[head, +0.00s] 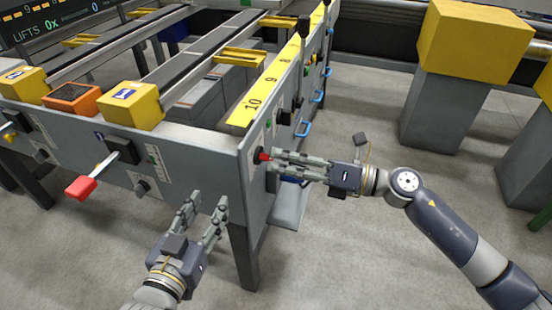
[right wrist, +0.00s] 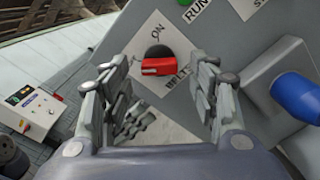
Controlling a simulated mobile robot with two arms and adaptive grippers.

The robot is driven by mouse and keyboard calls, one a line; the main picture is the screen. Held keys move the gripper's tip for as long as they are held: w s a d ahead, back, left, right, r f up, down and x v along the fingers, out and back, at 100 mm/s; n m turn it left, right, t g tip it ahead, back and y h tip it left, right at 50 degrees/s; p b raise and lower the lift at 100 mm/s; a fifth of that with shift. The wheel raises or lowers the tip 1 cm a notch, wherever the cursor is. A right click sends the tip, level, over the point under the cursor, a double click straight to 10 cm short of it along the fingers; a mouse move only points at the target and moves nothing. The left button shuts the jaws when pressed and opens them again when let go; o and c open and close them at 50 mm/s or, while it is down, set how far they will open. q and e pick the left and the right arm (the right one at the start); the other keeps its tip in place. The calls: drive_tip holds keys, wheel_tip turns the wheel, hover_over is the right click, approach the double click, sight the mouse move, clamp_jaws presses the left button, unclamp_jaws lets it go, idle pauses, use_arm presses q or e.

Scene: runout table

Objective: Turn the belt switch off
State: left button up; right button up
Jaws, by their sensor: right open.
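The belt switch (right wrist: 160,66) is a red bar knob on a black round base, on a white plate where "ON" and part of "BELT" can be read. Its red bar lies roughly level in the right wrist view. In the head view the switch (head: 263,156) is on the table's end panel, at its near corner. My right gripper (head: 277,159) is open at the switch, with a finger on each side of the knob in the right wrist view; contact cannot be told. My left gripper (head: 207,199) is open and empty in front of the table's near side.
A blue knob (right wrist: 297,97) sticks out right of the switch, and a green button (right wrist: 184,2) is above. A red-ended lever (head: 82,188) juts from the near panel. Yellow-topped pillars (head: 470,42) stand at the right. The floor between is clear.

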drive_tip(key=v, duration=0.9)
drive_tip(key=shift+d, duration=0.3)
drive_tip(key=shift+s, duration=0.1)
